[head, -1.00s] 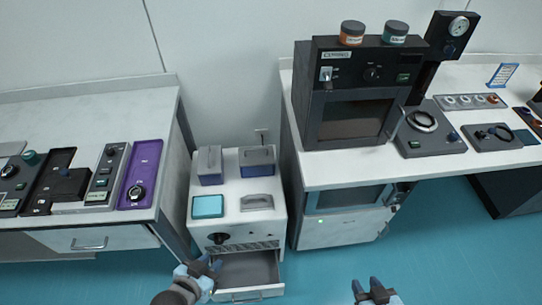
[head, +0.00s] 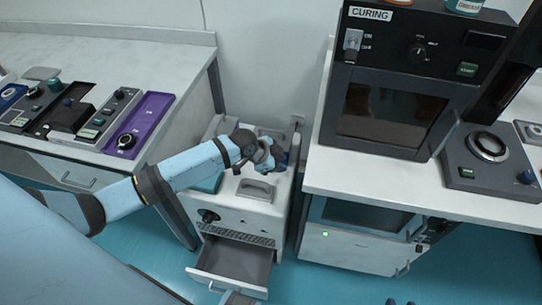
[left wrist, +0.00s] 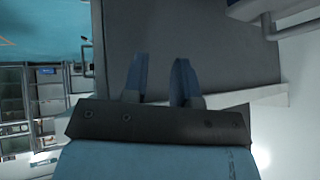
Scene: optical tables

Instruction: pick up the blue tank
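My left gripper (head: 272,160) reaches over the back right of the small white cabinet, at the blue tank (head: 284,158), which is largely hidden behind it. In the left wrist view the two blue fingers (left wrist: 160,78) are apart, with nothing visible between them. A dark grey surface lies beyond them; I cannot tell whether it belongs to the tank. In the head view I cannot tell whether the fingers touch the tank.
The white cabinet (head: 228,222) has a pulled-out drawer (head: 232,265) below. A teal-topped block (head: 208,183) and a grey-handled lid (head: 256,190) lie on top. The curing oven (head: 395,115) stands on the right bench.

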